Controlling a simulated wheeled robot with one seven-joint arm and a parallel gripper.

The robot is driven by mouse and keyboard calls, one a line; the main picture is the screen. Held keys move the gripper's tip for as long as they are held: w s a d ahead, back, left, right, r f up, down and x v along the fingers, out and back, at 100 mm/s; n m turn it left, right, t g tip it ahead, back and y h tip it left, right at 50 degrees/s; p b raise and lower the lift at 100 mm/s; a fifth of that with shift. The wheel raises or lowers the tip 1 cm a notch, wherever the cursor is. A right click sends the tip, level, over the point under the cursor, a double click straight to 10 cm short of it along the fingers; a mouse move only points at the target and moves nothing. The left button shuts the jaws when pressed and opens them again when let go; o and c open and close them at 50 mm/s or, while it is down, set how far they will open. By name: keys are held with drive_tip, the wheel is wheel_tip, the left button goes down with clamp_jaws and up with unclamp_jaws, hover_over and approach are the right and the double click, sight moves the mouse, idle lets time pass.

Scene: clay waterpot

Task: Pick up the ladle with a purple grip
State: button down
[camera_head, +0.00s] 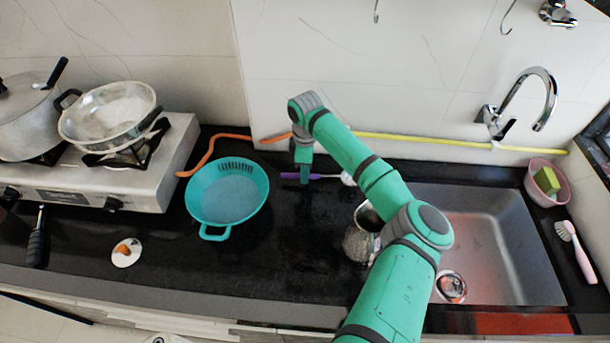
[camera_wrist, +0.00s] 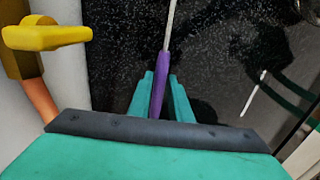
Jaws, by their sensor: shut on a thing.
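The ladle's purple grip (camera_head: 291,176) lies along the back of the black counter, between the teal colander and the sink. Its pale end (camera_head: 347,179) shows to the right, partly behind my arm. In the wrist view the purple grip (camera_wrist: 159,82) runs between the two teal fingers, with a thin metal shaft (camera_wrist: 171,24) beyond it. My gripper (camera_wrist: 160,92) is shut on the purple grip; it also shows in the head view (camera_head: 304,178), pointing down at counter level. I cannot tell whether the ladle is clear of the counter.
A teal colander (camera_head: 228,190) stands left of my gripper. A gas stove (camera_head: 95,180) with pans is further left. A metal pot (camera_head: 358,244) stands beside my arm, left of the sink (camera_head: 487,235). An orange and yellow hose (camera_head: 430,141) runs along the back wall. A yellow valve handle (camera_wrist: 46,35) is close by.

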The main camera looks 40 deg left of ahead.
drive_tip(key=s+d+r, duration=0.4)
drive_tip(key=s+r, duration=0.6)
drive_tip(key=s, duration=0.3)
drive_tip(key=shift+s+r, duration=0.2)
drive_tip(key=shift+r, duration=0.2)
drive_tip(key=shift+w, duration=0.1)
drive_tip(key=shift+s, duration=0.2)
